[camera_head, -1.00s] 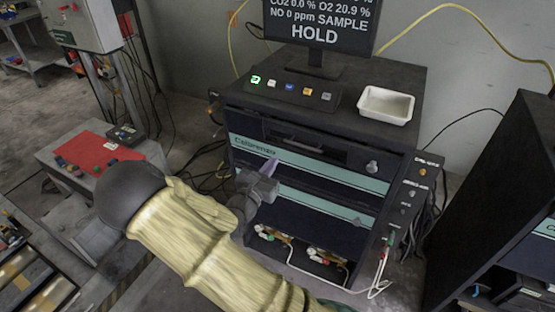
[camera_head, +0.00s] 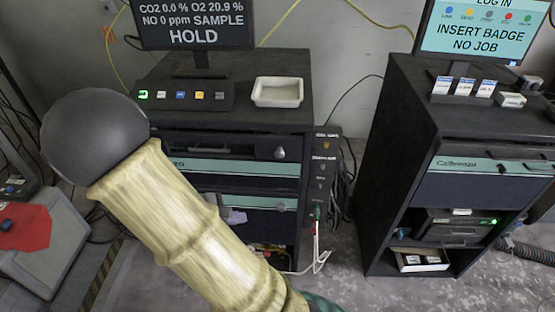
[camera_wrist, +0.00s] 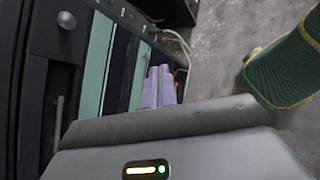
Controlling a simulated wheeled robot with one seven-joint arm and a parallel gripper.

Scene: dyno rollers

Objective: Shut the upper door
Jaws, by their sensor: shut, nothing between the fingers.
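The left analyser cabinet (camera_head: 300,115) has an upper front panel (camera_head: 245,167) with a teal stripe, and a lower one (camera_head: 272,202) below it. A round knob (camera_head: 279,153) is at the right of the dark recess above the upper stripe. I cannot tell how far the upper door stands open. My gripper (camera_head: 236,216) is mostly hidden behind my arm; its lavender fingers show in front of the lower panel. In the wrist view the shut, empty fingers (camera_wrist: 158,88) point along the cabinet front, beside the teal stripes (camera_wrist: 95,65). Contact is unclear.
A white tray (camera_head: 277,92) and a button strip (camera_head: 185,95) sit on the cabinet top under a monitor (camera_head: 195,22). Cables (camera_head: 318,240) hang at its right side. A second cabinet (camera_head: 395,150) stands right, with floor between.

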